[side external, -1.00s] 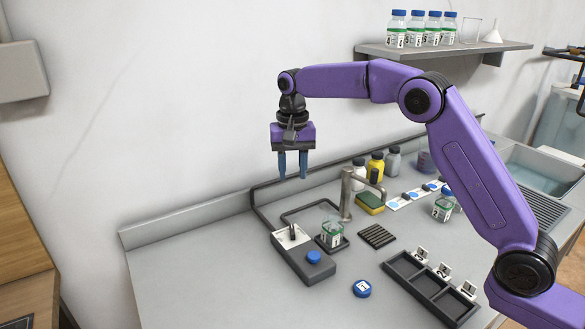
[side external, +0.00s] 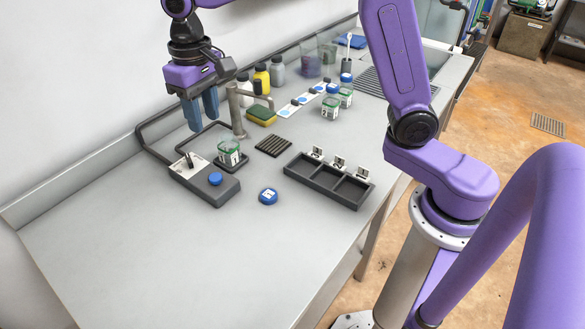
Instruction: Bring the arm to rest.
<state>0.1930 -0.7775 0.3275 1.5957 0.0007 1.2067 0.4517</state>
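My gripper (side external: 202,118) hangs at the upper left of the side view, fingers pointing down. Its two blue fingers are apart with nothing between them.
An open green-labelled jar (side external: 229,153) stands on a dark pad by the tap. A blue lid (side external: 268,196) lies on the bench. Bottles (side external: 262,77), a sponge (side external: 262,116) and jars (side external: 330,106) stand behind. The front left bench is clear.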

